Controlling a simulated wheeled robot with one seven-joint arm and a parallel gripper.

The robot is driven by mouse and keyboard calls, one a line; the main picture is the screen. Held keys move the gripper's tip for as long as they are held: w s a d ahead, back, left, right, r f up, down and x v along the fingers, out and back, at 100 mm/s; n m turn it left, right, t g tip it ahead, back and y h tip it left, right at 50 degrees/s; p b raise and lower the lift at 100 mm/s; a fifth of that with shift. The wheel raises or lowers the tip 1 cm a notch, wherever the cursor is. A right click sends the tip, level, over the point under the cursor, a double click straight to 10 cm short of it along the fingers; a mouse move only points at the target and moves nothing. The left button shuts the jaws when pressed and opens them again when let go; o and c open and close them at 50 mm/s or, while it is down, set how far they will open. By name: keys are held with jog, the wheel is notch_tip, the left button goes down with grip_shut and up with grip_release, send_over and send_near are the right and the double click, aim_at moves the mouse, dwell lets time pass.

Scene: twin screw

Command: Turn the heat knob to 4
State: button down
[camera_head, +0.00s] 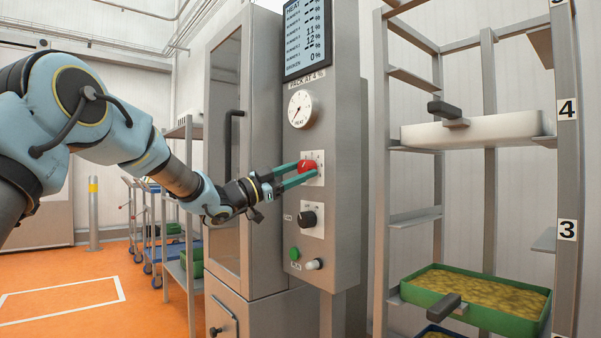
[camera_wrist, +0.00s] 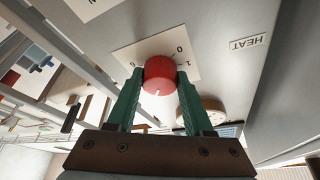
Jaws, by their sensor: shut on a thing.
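The heat knob is a red round knob (camera_head: 306,166) on a white scale plate (camera_head: 318,158) on the front of a grey control panel. My gripper (camera_head: 296,174) reaches in from the left, its two green fingers shut on the red knob. In the wrist view the red knob (camera_wrist: 160,75) sits between the fingertips, one on each side. A small white mark shows on the knob's edge. Some numerals show on the plate (camera_wrist: 188,58), upside down, and the label HEAT (camera_wrist: 248,43) is beside it. I cannot read the knob's exact setting.
Below are a black knob (camera_head: 307,219), a green button (camera_head: 295,254) and a pale switch (camera_head: 314,264). A rack on the right holds a green tray (camera_head: 420,292) and a metal tray (camera_head: 480,130).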

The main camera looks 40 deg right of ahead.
jog(key=shift+c, duration=1.5)
grip_release()
jog(key=v, duration=1)
jog(key=shift+a+f+p, duration=0.15)
jog(key=shift+a+p, duration=0.2)
jog(key=shift+p, duration=0.1)
